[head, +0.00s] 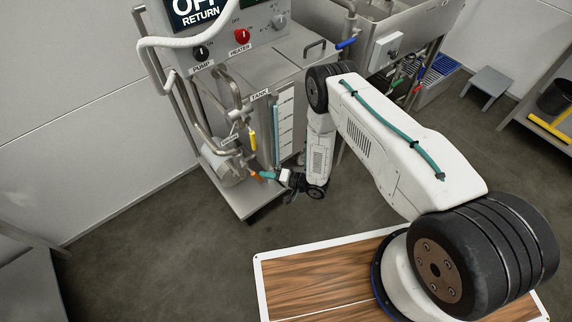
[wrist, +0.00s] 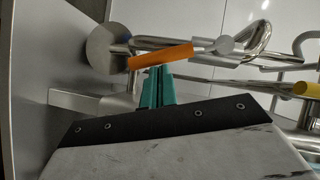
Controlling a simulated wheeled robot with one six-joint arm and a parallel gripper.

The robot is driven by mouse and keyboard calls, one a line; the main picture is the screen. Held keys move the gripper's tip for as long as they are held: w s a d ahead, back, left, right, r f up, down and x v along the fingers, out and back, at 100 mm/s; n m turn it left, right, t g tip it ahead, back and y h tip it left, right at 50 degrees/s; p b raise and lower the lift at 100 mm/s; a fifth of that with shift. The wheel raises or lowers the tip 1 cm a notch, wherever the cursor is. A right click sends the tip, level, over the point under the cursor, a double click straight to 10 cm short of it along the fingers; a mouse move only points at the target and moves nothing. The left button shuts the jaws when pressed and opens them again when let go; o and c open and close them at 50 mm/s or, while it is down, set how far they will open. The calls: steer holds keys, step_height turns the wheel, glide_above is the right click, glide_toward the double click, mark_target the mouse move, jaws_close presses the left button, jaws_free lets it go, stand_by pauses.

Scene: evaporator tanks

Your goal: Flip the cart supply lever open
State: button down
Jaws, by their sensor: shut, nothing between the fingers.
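The cart (head: 243,205) stands left of centre in the head view, with steel pipes and two coloured valve levers on its left side. An orange lever (head: 255,175) sits low on the pipework, and a yellow lever (head: 252,139) hangs above it. I cannot read which one is marked supply. In the wrist view the orange lever (wrist: 160,55) lies nearly level across the pipe, and the yellow lever's end (wrist: 304,88) shows at the right. My gripper (head: 265,174) is shut and empty; its teal fingertips (wrist: 158,72) are right beside the orange lever. Whether they touch it I cannot tell.
The cart's control panel (head: 215,35) with pump and heater knobs is above the pipes. A white hose (head: 160,42) loops at its left. A steel tank (head: 400,40) stands behind. Grey floor (head: 150,230) is clear at the left.

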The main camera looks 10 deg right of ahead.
steer(key=shift+s+a+f, duration=0.5)
steer(key=shift+a+f, duration=0.2)
steer(key=shift+a, duration=0.2)
steer(key=shift+s+a+f, duration=0.2)
steer(key=shift+s+a, duration=0.05)
steer(key=shift+a, duration=0.2)
steer(key=shift+s+a, duration=0.15)
steer(key=s+d, duration=0.3)
steer(key=d, duration=1)
steer(key=shift+s, duration=0.2)
